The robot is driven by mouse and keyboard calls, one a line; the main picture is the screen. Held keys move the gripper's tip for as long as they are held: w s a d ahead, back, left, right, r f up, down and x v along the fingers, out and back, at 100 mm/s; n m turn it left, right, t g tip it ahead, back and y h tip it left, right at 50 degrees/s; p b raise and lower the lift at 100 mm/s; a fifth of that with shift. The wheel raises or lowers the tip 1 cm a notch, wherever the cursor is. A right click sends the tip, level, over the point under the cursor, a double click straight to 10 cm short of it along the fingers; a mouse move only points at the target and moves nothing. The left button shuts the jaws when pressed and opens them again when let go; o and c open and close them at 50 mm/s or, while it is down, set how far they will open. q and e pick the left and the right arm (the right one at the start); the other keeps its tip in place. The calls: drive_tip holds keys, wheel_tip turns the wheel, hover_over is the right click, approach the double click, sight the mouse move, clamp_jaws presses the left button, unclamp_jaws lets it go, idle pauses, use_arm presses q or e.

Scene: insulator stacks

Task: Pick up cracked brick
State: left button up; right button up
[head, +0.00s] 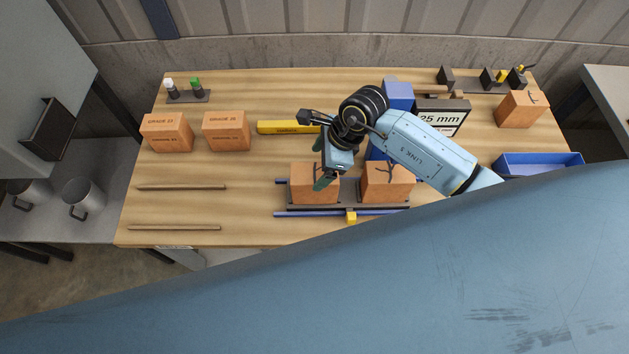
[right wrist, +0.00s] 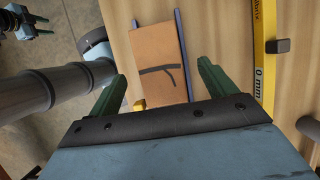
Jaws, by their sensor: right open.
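An orange brick with a dark branching crack (head: 388,182) sits on the right half of the dark fixture between blue rails. A second orange brick (head: 314,188) sits on its left half, partly behind my right gripper; a dark mark shows near its top. My right gripper (head: 327,178) is open, pointing down over this left brick. In the right wrist view, a brick with a dark curved crack (right wrist: 158,58) lies beyond and between the open green fingers (right wrist: 162,80), with nothing gripped. Another cracked brick (head: 522,109) stands at the back right.
Two lettered bricks (head: 226,132) stand at the left. A yellow level or ruler (head: 285,127) lies behind the fixture. A 25 mm sign (head: 440,118) and blue bin (head: 540,165) are at the right. Two thin wooden strips (head: 180,187) lie at front left, with clear wood between.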

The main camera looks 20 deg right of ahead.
sight(313, 174)
drive_tip(key=shift+s+p+x, duration=0.2)
drive_tip(key=shift+p+x, duration=0.2)
drive_tip(key=shift+x, duration=0.7)
drive_tip(key=shift+d+x, duration=0.25)
drive_tip(key=shift+x, duration=0.8)
drive_tip(key=shift+a+f, duration=0.15)
drive_tip(key=shift+f, duration=0.2)
drive_tip(key=shift+w+f, duration=0.1)
use_arm(q)
drive_tip(key=shift+w+r, duration=0.4)
drive_tip(key=shift+r, duration=0.1)
use_arm(e)
drive_tip(key=c, duration=1.8)
